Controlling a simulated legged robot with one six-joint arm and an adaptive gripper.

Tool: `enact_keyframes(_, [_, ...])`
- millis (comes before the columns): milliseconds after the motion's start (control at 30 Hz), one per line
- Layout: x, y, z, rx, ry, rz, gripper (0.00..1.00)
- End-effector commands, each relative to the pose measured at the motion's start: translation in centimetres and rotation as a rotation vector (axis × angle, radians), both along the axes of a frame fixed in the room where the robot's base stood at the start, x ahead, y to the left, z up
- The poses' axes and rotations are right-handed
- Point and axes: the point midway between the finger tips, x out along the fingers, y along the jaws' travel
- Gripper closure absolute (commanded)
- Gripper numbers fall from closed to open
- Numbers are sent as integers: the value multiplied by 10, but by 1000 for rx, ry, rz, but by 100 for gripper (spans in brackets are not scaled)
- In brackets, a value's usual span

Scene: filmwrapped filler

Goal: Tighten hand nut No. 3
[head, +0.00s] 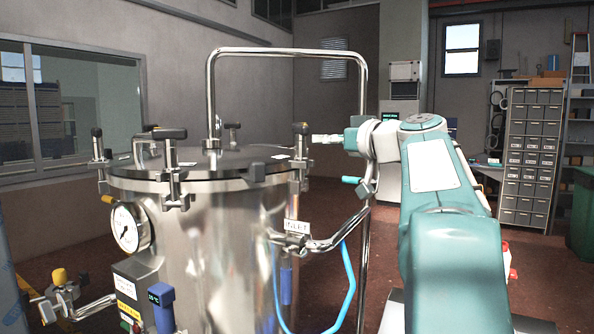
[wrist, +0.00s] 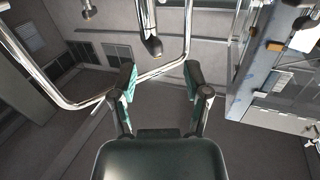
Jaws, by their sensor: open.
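A steel vessel (head: 225,235) with a flat lid (head: 220,160) stands left of my arm in the head view. Several dark-handled hand nuts on clamps ring its lid; I cannot read which is No. 3. The rightmost hand nut (head: 300,128) stands upright at the rim, close to the left of my gripper (head: 325,138). Whether they touch is unclear. In the wrist view, my gripper (wrist: 160,80) has its two fingers spread, with nothing visible between the tips. A dark-tipped rod (wrist: 153,46) shows beyond them; I cannot tell which part it is.
A bent steel pipe (head: 290,52) arches behind and over the lid and comes down near my gripper. A pressure gauge (head: 130,227) is on the vessel's left side. A blue hose (head: 350,285) hangs below at right. A drawer cabinet (head: 530,155) stands far back.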

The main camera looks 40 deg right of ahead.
Motion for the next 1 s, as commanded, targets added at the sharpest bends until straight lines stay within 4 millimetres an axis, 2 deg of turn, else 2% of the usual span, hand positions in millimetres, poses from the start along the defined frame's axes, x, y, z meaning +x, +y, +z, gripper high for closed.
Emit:
enact_keyframes(300, [12, 42, -32, 65, 114, 34, 39])
enact_keyframes(500, [15, 62, -49, 95, 174, 44, 39])
enact_keyframes(667, [16, 70, -55, 103, 196, 47, 39])
enact_keyframes(1000, [16, 71, -56, 105, 198, 48, 39])
